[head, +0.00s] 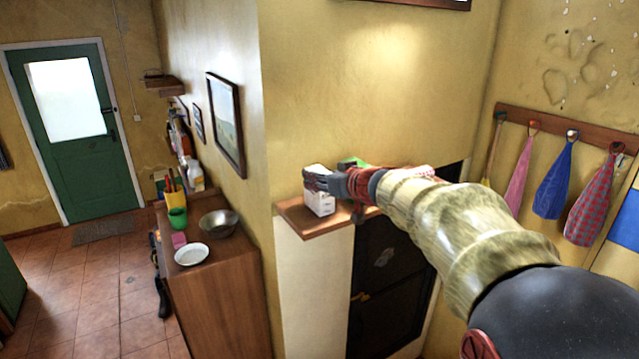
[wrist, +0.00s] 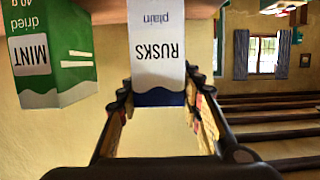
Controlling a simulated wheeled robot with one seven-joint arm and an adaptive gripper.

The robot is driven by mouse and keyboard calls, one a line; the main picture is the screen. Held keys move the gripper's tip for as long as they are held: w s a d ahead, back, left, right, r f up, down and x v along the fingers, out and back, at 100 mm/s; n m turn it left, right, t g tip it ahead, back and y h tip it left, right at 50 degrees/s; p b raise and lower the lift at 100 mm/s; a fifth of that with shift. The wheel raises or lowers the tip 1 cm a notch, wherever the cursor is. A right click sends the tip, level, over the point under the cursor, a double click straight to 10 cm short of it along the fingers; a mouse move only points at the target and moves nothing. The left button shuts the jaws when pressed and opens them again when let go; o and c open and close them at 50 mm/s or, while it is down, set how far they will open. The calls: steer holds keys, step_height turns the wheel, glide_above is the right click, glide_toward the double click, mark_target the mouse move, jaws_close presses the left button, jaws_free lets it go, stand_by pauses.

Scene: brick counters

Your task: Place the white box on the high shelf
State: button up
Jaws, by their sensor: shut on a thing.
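The white box (head: 320,203), labelled "RUSKS plain" with a dark blue band, is between the fingers of my gripper (head: 325,181). In the wrist view the white box (wrist: 157,45) fills the space between both fingertips, its lettering upside down. My gripper (wrist: 157,88) is shut on it. The box is upright at the left end of the wooden high shelf (head: 292,222); whether its base touches the board I cannot tell. Part of its top is hidden by the fingers.
A green and white mint box (wrist: 50,55) stands beside the white box, mostly hidden behind my gripper in the head view. A dark cupboard door (head: 385,265) is below the shelf. A lower wooden cabinet (head: 215,280) at left holds a metal bowl (head: 219,223) and white plate (head: 192,254).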

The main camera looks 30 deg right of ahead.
steer(key=shift+f, duration=0.25)
steer(key=shift+s+a+r, duration=0.1)
steer(key=o, duration=1.2)
steer(key=shift+f, duration=0.2)
steer(key=shift+c, duration=0.2)
steer(key=shift+r, duration=0.1)
